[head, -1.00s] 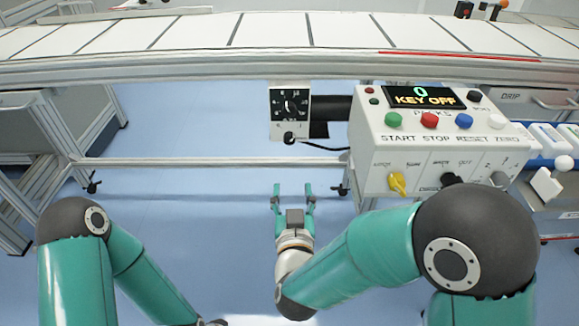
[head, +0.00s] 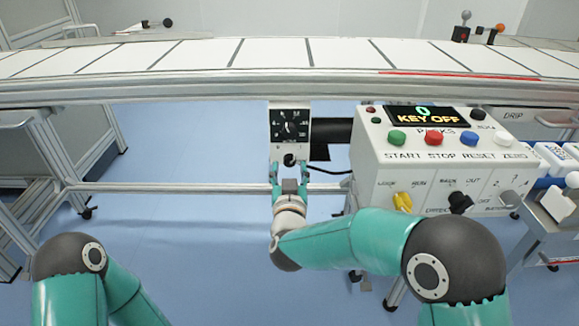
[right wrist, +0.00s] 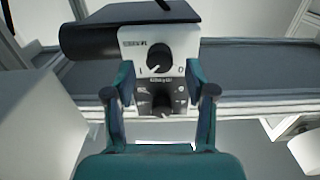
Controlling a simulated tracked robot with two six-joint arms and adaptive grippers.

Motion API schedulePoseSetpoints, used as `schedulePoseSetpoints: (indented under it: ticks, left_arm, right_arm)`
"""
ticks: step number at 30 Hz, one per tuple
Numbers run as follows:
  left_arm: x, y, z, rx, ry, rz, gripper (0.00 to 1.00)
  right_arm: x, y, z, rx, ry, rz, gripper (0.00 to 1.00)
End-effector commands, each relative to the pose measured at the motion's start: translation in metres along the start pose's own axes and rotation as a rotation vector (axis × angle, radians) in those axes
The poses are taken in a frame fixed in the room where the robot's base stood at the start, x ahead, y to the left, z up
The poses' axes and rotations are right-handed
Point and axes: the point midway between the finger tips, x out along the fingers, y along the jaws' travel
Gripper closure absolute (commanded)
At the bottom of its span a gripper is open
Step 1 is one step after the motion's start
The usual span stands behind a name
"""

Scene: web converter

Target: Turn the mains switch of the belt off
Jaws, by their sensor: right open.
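A small switch box (head: 276,128) hangs under the near edge of the belt. In the head view it has a round black dial and a black knob (head: 289,159) below it. A dark dial (right wrist: 161,103) shows between the fingers there. My right gripper (head: 290,168) is open and empty, its fingertips close to the lower knob, one on each side; contact cannot be told. My left gripper is out of view.
The belt (head: 200,58) runs across the back. A control box (head: 375,165) with coloured buttons and a KEY OFF display stands right of the switch box. A dark cylinder (head: 332,131) and a black cable lie between them. Open floor is at left.

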Motion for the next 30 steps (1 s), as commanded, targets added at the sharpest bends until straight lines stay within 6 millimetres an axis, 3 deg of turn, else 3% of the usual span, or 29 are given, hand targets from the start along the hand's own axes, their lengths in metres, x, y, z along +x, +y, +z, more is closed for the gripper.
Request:
schedulePoseSetpoints:
  ticks: [6, 17, 27, 30]
  left_arm:
    - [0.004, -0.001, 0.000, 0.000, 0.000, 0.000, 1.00]
    - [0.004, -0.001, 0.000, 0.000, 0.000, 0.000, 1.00]
    - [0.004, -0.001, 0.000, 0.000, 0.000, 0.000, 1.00]
    - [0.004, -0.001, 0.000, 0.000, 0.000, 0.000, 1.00]
  right_arm:
    - [0.023, 0.000, 0.001, 0.001, 0.000, 0.001, 0.45]
    - [0.028, 0.001, 0.000, 0.000, 0.000, 0.001, 0.45]
    - [0.027, 0.001, 0.000, 0.001, 0.000, 0.002, 0.98]
    - [0.027, 0.001, 0.000, 0.000, 0.000, 0.002, 1.00]
